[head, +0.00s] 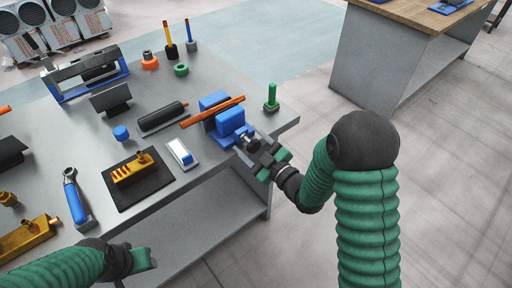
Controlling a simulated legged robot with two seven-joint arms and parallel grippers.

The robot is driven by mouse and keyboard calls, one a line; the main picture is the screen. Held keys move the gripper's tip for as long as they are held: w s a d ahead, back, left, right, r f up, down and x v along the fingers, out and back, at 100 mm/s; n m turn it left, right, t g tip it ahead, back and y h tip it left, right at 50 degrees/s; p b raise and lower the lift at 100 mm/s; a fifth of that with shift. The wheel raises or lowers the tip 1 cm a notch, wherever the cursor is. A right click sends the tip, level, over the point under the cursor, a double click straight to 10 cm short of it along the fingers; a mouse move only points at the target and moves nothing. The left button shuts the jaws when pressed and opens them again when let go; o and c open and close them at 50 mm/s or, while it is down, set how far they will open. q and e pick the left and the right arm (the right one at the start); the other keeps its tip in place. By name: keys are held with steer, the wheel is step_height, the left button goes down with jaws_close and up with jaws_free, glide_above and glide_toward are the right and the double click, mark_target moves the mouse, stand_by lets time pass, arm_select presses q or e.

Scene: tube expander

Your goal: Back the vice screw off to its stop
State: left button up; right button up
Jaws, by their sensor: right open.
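The blue vice (231,123) stands near the right front edge of the grey workbench. A copper-coloured tube (195,118) lies slantwise across it at its jaws. The dark screw end (251,144) sticks out of the vice toward the front right. My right gripper (250,146) is open, with its fingers on either side of the screw end; I cannot tell whether they touch it. My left gripper (147,260) is low at the front edge of the bench, away from the vice. Its fingers are too unclear to tell open from shut.
A green post (271,98) stands right of the vice. A small white-and-blue box (182,153), a dark cylinder on a stand (162,117) and a brass tool on a black mat (132,170) lie to the left. Open floor lies right of the bench.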

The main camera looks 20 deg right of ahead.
mark_target(257, 148)
steer(key=shift+s+d, duration=0.15)
steer(key=shift+s, duration=0.15)
steer(key=v, duration=0.5)
steer(key=shift+r, duration=0.1)
steer(key=shift+s+d, duration=0.25)
steer(key=shift+s, duration=0.45)
